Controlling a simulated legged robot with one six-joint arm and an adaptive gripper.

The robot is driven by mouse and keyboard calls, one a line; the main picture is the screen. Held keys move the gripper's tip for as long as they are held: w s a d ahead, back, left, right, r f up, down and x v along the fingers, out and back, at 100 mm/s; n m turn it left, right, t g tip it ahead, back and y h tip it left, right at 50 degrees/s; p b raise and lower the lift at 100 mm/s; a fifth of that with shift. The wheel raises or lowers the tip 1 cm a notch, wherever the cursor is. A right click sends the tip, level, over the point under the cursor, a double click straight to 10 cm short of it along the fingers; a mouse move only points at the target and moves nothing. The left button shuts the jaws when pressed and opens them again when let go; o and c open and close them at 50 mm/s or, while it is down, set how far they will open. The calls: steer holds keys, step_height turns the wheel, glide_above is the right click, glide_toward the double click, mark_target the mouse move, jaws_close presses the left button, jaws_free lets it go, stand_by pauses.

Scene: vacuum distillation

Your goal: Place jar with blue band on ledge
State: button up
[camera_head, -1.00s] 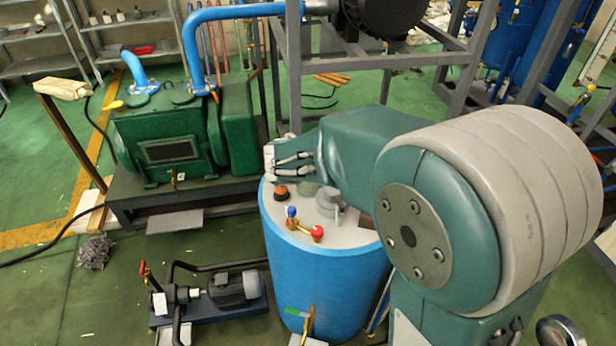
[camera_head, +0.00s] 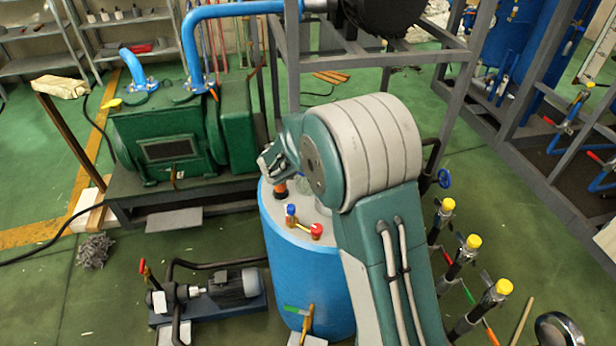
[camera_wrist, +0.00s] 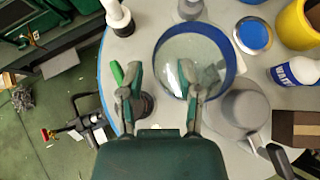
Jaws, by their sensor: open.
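In the wrist view, the jar with the blue band (camera_wrist: 205,45) is seen from above as a clear round glass with a blue ring. It stands on the pale round top of the blue drum (camera_head: 300,262). My gripper (camera_wrist: 160,68) is open, with its fingers at the jar's near left side. The right finger overlaps the jar in the picture; I cannot tell whether it touches. Nothing is held. In the head view my gripper (camera_head: 270,164) is over the drum's far left edge, and my arm hides much of the top. I cannot tell which surface is the ledge.
A grey vessel (camera_wrist: 240,105), blue-topped can (camera_wrist: 253,35), white bottle (camera_wrist: 298,72) and yellow container (camera_wrist: 302,25) crowd the drum top on the right. Red and blue valve handles (camera_head: 304,223) rise near its front. The green pump (camera_head: 160,135) stands left; a metal frame (camera_head: 291,80) stands behind.

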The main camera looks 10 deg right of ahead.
steer(key=x, duration=0.2)
steer(key=shift+w+d+f, duration=0.1)
steer(key=shift+w+f, duration=0.1)
steer(key=shift+w, duration=0.1)
jaws_close()
steer(key=shift+r, duration=0.1)
steer(key=shift+r, duration=0.45)
step_height(320, 180, up, 2)
steer(key=shift+r, duration=0.1)
steer(key=s+r, duration=0.9)
steer(key=s, duration=0.5)
steer(key=shift+d+r, duration=0.35)
steer(key=shift+r, duration=0.05)
